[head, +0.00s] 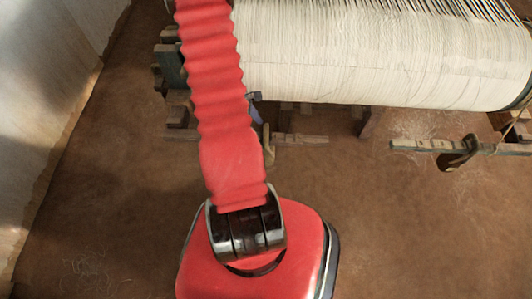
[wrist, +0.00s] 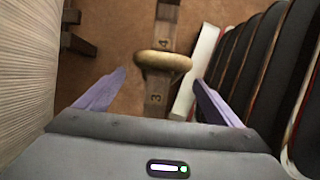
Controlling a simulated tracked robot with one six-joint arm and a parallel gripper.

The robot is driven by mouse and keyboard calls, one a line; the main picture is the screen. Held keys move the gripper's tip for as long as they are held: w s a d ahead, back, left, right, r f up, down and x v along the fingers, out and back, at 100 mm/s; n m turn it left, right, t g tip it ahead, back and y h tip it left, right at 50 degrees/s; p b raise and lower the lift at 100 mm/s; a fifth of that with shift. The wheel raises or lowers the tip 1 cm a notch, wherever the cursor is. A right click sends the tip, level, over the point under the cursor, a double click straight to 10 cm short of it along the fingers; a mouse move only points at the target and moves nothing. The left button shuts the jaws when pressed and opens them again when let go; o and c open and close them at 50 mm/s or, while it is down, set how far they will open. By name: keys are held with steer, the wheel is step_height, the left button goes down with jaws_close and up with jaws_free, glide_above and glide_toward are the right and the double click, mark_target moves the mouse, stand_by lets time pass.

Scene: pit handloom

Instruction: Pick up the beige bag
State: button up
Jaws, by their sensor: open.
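I cannot tell how close the fingers are to the ring. In the head view my red arm hides most of the gripper; a bit of purple finger (head: 255,97) shows beside it, above the ring (head: 268,150).
A wide roll of pale threads (head: 380,55) on the loom lies behind and right of my arm. A wooden bar with a dark fitting (head: 458,153) sticks in at the right. A pale wall (head: 45,90) stands at left. The brown floor (head: 420,240) is clear in front.

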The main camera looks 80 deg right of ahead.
mark_target(264, 130)
steer(key=s, duration=0.3)
steer(key=shift+s+d, duration=0.25)
steer(key=shift+d, duration=0.1)
steer(key=shift+f, duration=0.55)
steer(key=shift+c, duration=0.4)
steer(key=c, duration=1.6)
